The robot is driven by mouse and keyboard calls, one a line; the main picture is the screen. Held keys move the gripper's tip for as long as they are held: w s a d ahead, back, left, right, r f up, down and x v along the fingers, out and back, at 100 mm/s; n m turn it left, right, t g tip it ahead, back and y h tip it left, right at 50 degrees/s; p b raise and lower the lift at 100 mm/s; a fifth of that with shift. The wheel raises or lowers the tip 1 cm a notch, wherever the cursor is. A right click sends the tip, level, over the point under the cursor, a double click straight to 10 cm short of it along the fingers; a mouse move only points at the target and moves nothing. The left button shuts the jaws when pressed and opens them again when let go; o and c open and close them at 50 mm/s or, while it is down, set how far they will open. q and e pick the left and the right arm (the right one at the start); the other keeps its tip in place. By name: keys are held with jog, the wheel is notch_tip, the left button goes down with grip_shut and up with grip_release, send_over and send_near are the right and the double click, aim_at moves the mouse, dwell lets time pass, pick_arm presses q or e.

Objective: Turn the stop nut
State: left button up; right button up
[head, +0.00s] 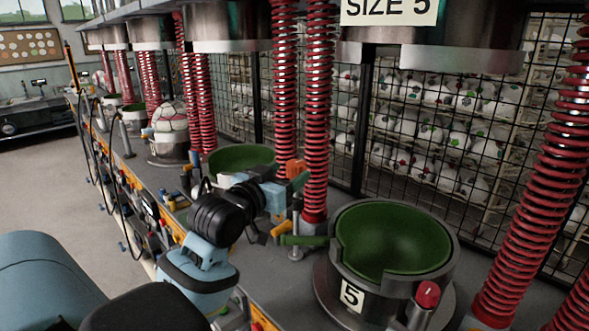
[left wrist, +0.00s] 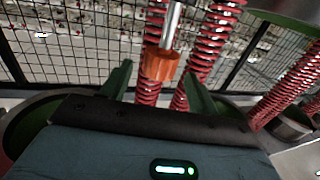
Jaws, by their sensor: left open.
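The stop nut appears as an orange piece (head: 295,168) at the top of a thin silver post (head: 296,225), left of the size 5 press. In the left wrist view the orange nut (left wrist: 160,66) shows at the end of the silver rod, in the gap between my fingers and beyond their tips. My left gripper (head: 300,211) is at the post, its green fingers apart; in the left wrist view the gripper (left wrist: 160,82) is open and empty. Contact between fingers and nut cannot be told. My right gripper is not in view.
The size 5 press cup (head: 350,255) with green lining stands right of the post, with a red knob (head: 428,293) in front. Tall red springs (head: 318,110) rise close behind the post. Another green cup (head: 241,155) lies behind my wrist. A wire mesh fence (head: 440,110) closes the back.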

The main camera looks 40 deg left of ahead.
aim_at(291, 172)
pick_arm(q)
jog(key=shift+s+d, duration=0.15)
jog(key=shift+s, duration=0.75)
jog(key=shift+s+d, duration=0.1)
jog(key=shift+s, duration=0.8)
